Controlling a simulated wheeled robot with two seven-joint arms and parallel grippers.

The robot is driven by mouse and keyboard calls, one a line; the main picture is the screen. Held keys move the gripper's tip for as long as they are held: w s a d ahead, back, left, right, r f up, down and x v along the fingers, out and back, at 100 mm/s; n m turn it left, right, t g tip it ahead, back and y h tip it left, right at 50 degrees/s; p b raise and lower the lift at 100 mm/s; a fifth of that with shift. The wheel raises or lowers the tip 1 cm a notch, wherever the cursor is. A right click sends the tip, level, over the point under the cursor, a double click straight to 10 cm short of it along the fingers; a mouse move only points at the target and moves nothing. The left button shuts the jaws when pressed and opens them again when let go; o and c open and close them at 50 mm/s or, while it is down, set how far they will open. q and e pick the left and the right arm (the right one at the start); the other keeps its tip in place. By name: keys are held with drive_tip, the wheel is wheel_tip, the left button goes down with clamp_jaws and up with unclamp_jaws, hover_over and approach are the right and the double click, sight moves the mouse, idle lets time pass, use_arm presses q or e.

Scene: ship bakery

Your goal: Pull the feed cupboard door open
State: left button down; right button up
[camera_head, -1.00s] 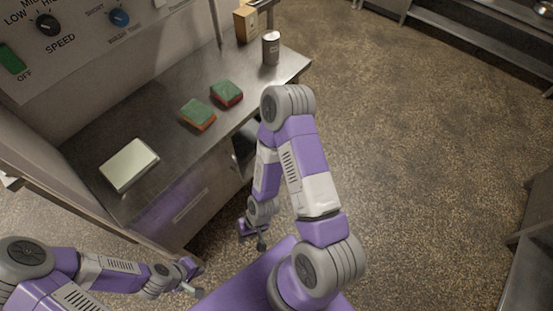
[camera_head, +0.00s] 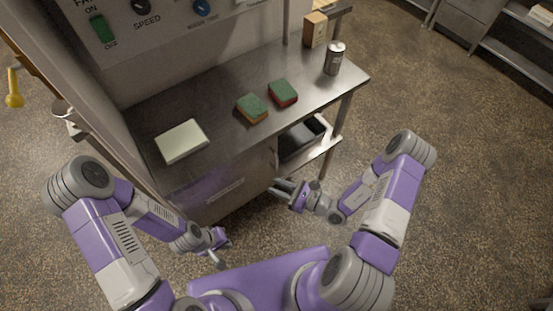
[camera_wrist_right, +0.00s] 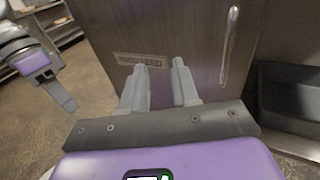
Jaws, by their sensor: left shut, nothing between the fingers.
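The cupboard door (camera_head: 215,196) is the grey front under the steel counter, with a small label plate whose text I cannot read. In the right wrist view the door (camera_wrist_right: 190,30) looks closed, and a vertical bar handle (camera_wrist_right: 229,45) is near its right edge. My right gripper (camera_head: 276,187) is open in front of the door. In the wrist view its empty fingers (camera_wrist_right: 160,68) point at the door, left of the handle and apart from it. My left gripper (camera_head: 222,254) is shut and empty, low and left of the right one; it also shows in the wrist view (camera_wrist_right: 66,98).
The steel counter (camera_head: 215,110) holds a white block (camera_head: 181,141), two green-topped sponges (camera_head: 267,100), a can (camera_head: 334,58) and a box (camera_head: 315,30). A dark bin (camera_head: 300,138) stands on a shelf right of the door.

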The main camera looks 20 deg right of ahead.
sight(277, 169)
drive_tip(key=w+d+m+t+h, duration=0.4)
drive_tip(key=d, duration=0.2)
drive_tip(key=b+x, duration=0.1)
drive_tip(key=x, duration=0.6)
drive_tip(key=shift+a+r, duration=0.15)
drive_tip(key=shift+a, duration=0.1)
drive_tip(key=shift+s, duration=0.1)
clamp_jaws()
